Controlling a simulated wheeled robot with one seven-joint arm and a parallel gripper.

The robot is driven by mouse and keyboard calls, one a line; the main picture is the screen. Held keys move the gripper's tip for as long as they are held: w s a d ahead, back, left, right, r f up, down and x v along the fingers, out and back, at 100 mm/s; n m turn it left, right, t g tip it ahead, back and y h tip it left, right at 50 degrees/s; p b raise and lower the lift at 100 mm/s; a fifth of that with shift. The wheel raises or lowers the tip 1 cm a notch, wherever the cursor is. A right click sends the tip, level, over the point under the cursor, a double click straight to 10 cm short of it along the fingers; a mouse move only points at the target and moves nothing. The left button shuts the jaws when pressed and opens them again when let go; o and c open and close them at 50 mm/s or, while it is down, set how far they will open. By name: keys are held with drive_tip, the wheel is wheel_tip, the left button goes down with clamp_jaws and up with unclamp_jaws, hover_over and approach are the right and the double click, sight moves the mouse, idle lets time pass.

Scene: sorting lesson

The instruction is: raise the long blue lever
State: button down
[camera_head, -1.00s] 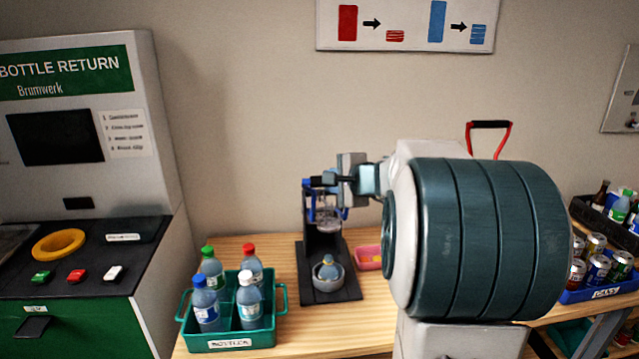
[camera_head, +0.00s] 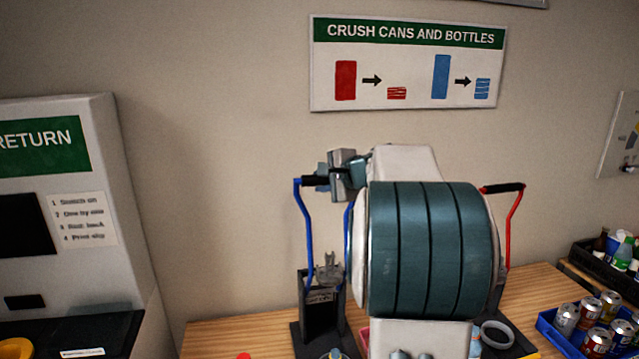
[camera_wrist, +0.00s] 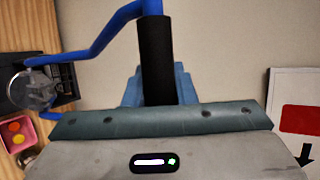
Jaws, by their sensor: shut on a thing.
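The long blue lever (camera_head: 304,235) stands upright on the black press (camera_head: 322,310) on the wooden table. Its black grip is at the top, and it also shows in the wrist view (camera_wrist: 98,42). My gripper (camera_head: 322,181) is shut on this black grip, high above the table. In the wrist view, my gripper (camera_wrist: 155,90) has the grip between its fingers. A clear press part (camera_head: 329,270) sits partway up the press. My own arm hides part of the press and of the lever's far side.
A second press with a red lever (camera_head: 514,225) stands to the right, partly behind my arm. A blue crate of cans (camera_head: 562,341) is at the right. The bottle return machine (camera_head: 75,220) stands at the left. The wall sign (camera_head: 408,65) hangs above.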

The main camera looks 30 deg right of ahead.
drive_tip(key=shift+w+d+f+g+p, duration=0.15)
drive_tip(key=shift+w+g+p, duration=0.1)
drive_tip(key=shift+w, duration=0.35)
drive_tip(key=shift+w+d+f+g+p, duration=0.1)
drive_tip(key=shift+w+d+g+p, duration=0.1)
drive_tip(key=shift+w, duration=0.4)
drive_tip(key=shift+w+d+f+g+p, duration=0.15)
drive_tip(key=shift+w+p, duration=0.1)
drive_tip(key=shift+w, duration=0.35)
drive_tip(key=c, duration=1.5)
unclamp_jaws()
drive_tip(key=shift+c, duration=0.2)
drive_tip(key=o, duration=0.4)
drive_tip(key=shift+w, duration=0.1)
drive_tip(key=shift+c, duration=0.2)
drive_tip(key=b+v, duration=0.3)
drive_tip(key=v, duration=1)
drive_tip(key=shift+s+r+b, duration=0.3)
drive_tip(key=shift+b, duration=0.05)
drive_tip(key=shift+d, duration=0.1)
